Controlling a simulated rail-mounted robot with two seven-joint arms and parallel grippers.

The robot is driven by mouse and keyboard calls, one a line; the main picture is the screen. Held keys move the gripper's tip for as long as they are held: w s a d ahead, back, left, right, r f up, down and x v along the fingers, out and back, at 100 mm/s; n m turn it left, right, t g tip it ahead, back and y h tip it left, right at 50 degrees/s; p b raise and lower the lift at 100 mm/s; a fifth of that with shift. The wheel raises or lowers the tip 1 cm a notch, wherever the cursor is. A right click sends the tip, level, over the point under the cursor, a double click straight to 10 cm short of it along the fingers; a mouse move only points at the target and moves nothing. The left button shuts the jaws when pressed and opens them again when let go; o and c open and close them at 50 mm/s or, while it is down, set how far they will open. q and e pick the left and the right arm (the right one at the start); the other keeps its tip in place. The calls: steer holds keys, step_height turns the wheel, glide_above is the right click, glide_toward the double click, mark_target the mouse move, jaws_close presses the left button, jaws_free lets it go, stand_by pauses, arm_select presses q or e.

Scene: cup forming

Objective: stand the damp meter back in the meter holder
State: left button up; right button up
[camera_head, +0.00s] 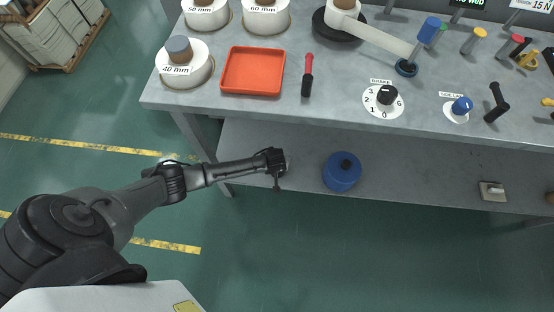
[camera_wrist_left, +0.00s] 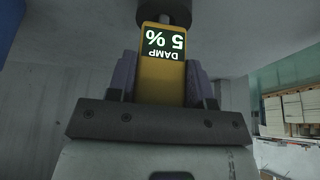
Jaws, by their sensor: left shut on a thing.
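The damp meter is yellow with a dark display reading "DAMP 5 %", upside down in the left wrist view (camera_wrist_left: 163,75). My left gripper (camera_wrist_left: 165,85) is shut on it, with a finger on each side. A dark round part (camera_wrist_left: 166,12) sits at the meter's far end; I cannot tell whether it belongs to the meter or to the holder. In the head view my left gripper (camera_head: 277,162) is at the lower shelf, below the bench top, and the meter is not clear there. I cannot make out the meter holder for certain. My right gripper is not in view.
A blue lidded pot (camera_head: 342,178) stands on the lower shelf (camera_head: 420,178), right of my gripper. A small metal block (camera_head: 493,191) is farther right. The bench top (camera_head: 335,75) overhangs behind, with an orange tray (camera_head: 252,72). The shelf between pot and block is clear.

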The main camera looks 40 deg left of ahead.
arm_select(q)
steer(key=shift+f, duration=0.5)
steer(key=o, duration=0.9)
steer(key=shift+c, duration=0.2)
steer(key=o, duration=0.6)
steer(key=shift+o, duration=0.2)
steer(key=shift+r, duration=0.15)
step_height(320, 180, up, 4)
steer(key=p, duration=0.4)
steer(key=shift+f, duration=0.2)
steer(key=shift+r+p, duration=2.1)
steer(key=shift+p, duration=0.35)
